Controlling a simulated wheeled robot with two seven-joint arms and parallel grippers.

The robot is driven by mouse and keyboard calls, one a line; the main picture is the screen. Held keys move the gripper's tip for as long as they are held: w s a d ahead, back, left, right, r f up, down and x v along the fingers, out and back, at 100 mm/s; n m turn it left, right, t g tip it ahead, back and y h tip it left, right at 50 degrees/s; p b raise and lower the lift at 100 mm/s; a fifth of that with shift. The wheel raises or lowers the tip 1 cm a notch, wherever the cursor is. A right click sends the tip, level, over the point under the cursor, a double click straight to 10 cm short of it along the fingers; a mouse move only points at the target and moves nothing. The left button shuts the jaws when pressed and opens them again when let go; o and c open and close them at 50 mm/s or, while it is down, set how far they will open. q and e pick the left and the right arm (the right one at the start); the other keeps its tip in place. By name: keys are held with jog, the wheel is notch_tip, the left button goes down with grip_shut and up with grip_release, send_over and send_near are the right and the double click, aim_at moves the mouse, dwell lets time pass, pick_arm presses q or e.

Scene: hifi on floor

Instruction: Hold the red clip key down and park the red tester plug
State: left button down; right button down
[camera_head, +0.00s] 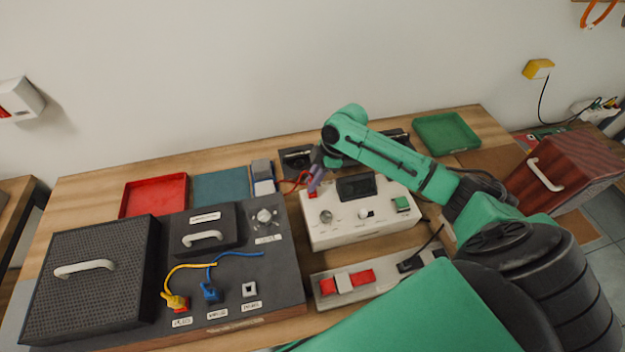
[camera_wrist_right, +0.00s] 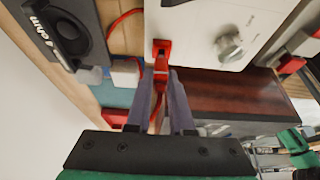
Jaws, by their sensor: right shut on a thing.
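The white tester box (camera_head: 362,222) stands on the bench with a dark display, a knob and a green key. A red clip-like part (camera_wrist_right: 161,48) sits at its edge in the right wrist view; it also shows at the box's left back corner in the head view (camera_head: 312,194). My right gripper (camera_wrist_right: 163,76) is shut on a slim red piece, apparently the red tester plug (camera_wrist_right: 160,70), right beside that red part. I cannot tell whether the two touch. In the head view my right gripper (camera_head: 317,176) is over the box's left back corner. My left gripper is not in view.
A red cable (camera_head: 291,184) runs left of the tester. A dark panel (camera_head: 270,290) with yellow and blue plugs is at the left. A power strip (camera_head: 325,301) lies in front of the tester. Red (camera_head: 130,205) and green (camera_head: 420,125) trays lie at the back.

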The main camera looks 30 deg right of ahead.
jog(key=shift+p, duration=0.3)
jog(key=shift+f+b, duration=0.45)
jog(key=shift+f, duration=0.45)
dwell(1.3)
jog(key=c, duration=0.7)
grip_release()
jog(key=p+v, duration=0.1)
jog(key=v, duration=0.5)
jog(key=a+p+v, duration=0.1)
jog(key=v, duration=0.5)
jog(key=p+v, duration=0.1)
jog(key=v, duration=0.6)
jog(key=shift+w+a+r+p, duration=0.2)
jog(key=shift+a+r+p, duration=0.1)
jog(key=shift+a+r, duration=0.1)
